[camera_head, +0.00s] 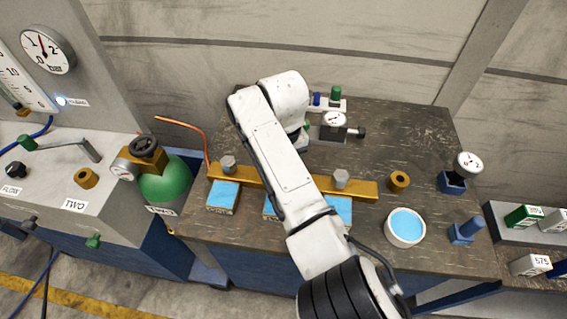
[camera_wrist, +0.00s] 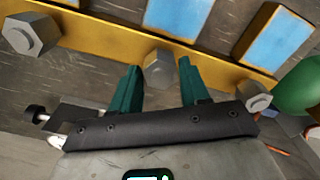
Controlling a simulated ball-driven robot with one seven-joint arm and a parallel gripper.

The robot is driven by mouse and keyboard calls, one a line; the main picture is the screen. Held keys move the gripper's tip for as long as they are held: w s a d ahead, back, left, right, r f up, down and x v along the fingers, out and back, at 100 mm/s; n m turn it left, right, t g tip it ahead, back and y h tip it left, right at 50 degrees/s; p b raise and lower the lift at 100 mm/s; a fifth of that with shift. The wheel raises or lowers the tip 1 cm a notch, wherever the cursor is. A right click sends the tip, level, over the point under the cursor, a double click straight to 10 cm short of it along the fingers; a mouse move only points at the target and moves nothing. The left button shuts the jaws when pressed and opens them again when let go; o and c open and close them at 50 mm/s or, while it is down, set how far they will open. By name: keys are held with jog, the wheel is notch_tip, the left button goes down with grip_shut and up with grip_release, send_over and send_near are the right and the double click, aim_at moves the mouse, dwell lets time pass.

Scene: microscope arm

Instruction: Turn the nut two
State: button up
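A yellow bar (camera_head: 305,184) on the dark workbench carries grey hex nuts. In the head view I see a left nut (camera_head: 228,163) and a right nut (camera_head: 341,178); my arm hides the middle of the bar. In the wrist view the middle nut (camera_wrist: 160,75) appears between the two green fingers of my gripper (camera_wrist: 158,70). The fingers are apart, with the nut framed between their tips; I cannot tell whether they touch it. The other nuts show at the left (camera_wrist: 30,35) and right (camera_wrist: 256,97). No number shows on the nuts.
Blue-topped blocks (camera_head: 222,196) lie along the bar's near side. A white bowl (camera_head: 405,227), a brass ring (camera_head: 399,181) and gauges (camera_head: 468,163) stand at the right. A green tank (camera_head: 170,180) stands left of the workbench. A small fixture (camera_head: 334,121) stands behind my arm.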

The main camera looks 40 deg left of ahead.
jog(key=o, duration=0.3)
notch_tip(320, 180, up, 11)
jog(key=b, duration=0.1)
dwell(0.5)
jog(key=shift+f, duration=0.15)
